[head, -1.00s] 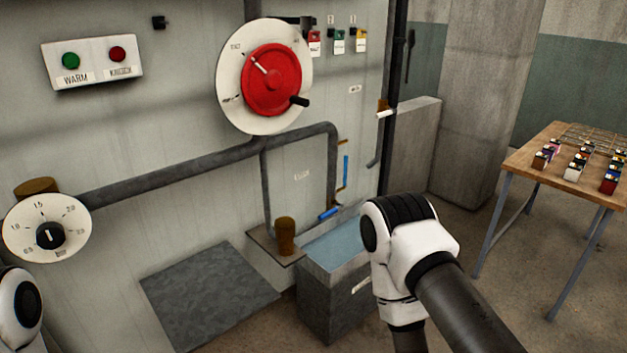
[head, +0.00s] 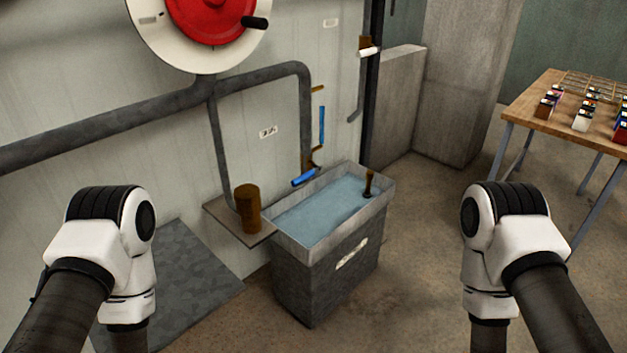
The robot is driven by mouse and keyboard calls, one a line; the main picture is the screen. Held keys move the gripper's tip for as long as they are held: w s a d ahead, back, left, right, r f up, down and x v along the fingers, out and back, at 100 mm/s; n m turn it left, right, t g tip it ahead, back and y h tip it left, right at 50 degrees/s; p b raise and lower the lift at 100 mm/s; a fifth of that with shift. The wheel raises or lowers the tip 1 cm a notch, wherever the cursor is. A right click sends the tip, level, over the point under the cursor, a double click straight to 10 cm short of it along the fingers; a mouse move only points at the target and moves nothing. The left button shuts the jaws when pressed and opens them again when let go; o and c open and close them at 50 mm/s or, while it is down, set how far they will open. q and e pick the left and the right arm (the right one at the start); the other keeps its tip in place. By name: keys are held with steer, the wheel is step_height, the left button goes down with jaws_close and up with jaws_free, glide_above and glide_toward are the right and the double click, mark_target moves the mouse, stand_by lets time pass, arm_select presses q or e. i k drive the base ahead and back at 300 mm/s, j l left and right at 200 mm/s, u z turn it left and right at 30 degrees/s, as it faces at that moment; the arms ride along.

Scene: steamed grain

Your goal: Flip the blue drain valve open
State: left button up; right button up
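The blue drain valve lever (head: 305,177) sits low on the wall, at the back left rim of a water-filled grey tank (head: 312,280). It slants slightly, near horizontal. Brown fittings show just above it. A blue sight tube (head: 322,125) stands upright on the wall above the lever. Both my arms are in the head view, one on the left and one on the right, well in front of the lever and apart from it. Their grippers are out of view below the frame.
A brown cylinder (head: 247,208) stands on a small shelf (head: 216,208) left of the tank. A brown handle (head: 369,184) rises at the tank's right. A grey pipe (head: 110,127) runs along the wall below a red wheel (head: 210,15). A wooden table (head: 545,93) is right.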

mark_target(306, 175)
steer(key=i+l+z, duration=0.2)
steer(key=i+z, duration=0.2)
steer(key=i+l+z, duration=0.1)
steer(key=i+z, duration=0.25)
steer(key=i, duration=0.1)
